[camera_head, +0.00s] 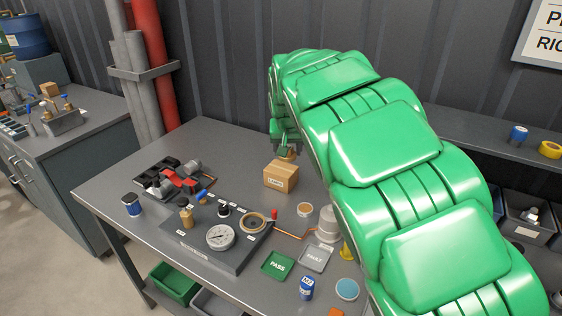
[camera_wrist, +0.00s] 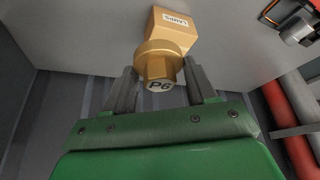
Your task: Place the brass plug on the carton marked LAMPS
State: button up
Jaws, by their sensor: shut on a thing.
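The brass plug (camera_wrist: 158,58), with P6 on its end face, sits between the two fingers of my gripper (camera_wrist: 160,88) in the wrist view. My gripper is shut on it. The carton marked LAMPS (camera_head: 281,177) is a small tan box standing on the table. It also shows beyond the plug in the wrist view (camera_wrist: 175,24). In the head view my gripper (camera_head: 288,151) is at the carton's back edge, with a small brownish bit of the plug showing. I cannot tell whether the plug touches the carton.
The grey table (camera_head: 225,139) is clear behind and left of the carton. A dark panel with a gauge (camera_head: 221,237) and the green PASS tray (camera_head: 278,264) and grey FAULT tray (camera_head: 315,257) lie in front. Red and grey pipes (camera_head: 153,65) run up the wall behind.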

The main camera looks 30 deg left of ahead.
jog(key=w+a+f, duration=0.2)
jog(key=w+a, duration=0.1)
send_over(281, 165)
jog(key=s+d, duration=0.1)
jog(key=s, duration=0.1)
jog(key=shift+f, duration=2.95)
jog(key=shift+w+a+f, duration=0.1)
jog(key=shift+w+f, duration=0.1)
jog(key=shift+f, duration=1.55)
jog(key=shift+f, duration=0.15)
jog(key=o, duration=1.2)
jog(key=shift+v, duration=6.15)
